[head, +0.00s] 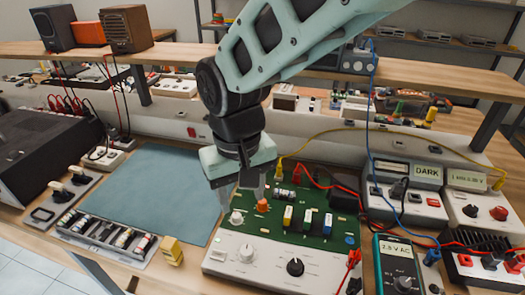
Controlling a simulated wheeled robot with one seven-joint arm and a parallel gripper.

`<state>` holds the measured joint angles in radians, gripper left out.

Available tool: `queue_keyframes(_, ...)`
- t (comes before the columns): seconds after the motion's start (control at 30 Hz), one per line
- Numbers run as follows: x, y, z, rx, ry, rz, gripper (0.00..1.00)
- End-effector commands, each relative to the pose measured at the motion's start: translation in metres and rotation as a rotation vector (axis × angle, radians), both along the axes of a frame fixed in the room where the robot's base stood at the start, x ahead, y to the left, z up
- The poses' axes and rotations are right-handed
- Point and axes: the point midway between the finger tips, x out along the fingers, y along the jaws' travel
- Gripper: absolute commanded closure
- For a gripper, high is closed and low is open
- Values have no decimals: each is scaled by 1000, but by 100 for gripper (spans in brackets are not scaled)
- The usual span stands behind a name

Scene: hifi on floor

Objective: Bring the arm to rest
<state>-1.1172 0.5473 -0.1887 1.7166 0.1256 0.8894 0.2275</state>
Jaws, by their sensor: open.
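My gripper (244,197) hangs at the centre of the head view, pointing down, with its fingers apart and nothing seen between them. It is above or in front of the left back part of a green circuit board unit (330,236). I cannot tell whether the fingertips touch anything. My pale green arm reaches in from the top and hides part of the shelf behind it.
A blue-grey mat (150,185) lies bare at left. A component tray (112,235) and a yellow block (172,250) are in front. A multimeter (397,265) and a meter reading DARK (408,175) stand at right, with loose cables. A wooden shelf (180,54) runs behind.

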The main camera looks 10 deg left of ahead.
Motion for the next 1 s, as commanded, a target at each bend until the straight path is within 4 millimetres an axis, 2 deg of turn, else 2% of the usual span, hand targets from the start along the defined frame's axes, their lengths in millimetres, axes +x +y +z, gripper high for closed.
queue_keyframes(0.27, 0, 0, 0, 1, 1, 0, 50)
queue_keyframes(0.37, -1, -16, 6, 15, 16, -10, 50)
queue_keyframes(0.47, -9, -51, 17, 43, 46, -20, 50)
queue_keyframes(0.57, -27, -97, 29, 75, 66, -20, 50)
queue_keyframes(0.7, -62, -160, 36, 96, 56, -4, 50)
queue_keyframes(0.8, -86, -198, 34, 88, 35, 7, 50)
queue_keyframes(0.9, -104, -225, 29, 71, 15, 16, 50)
queue_keyframes(1.0, -114, -240, 25, 58, 3, 20, 50)
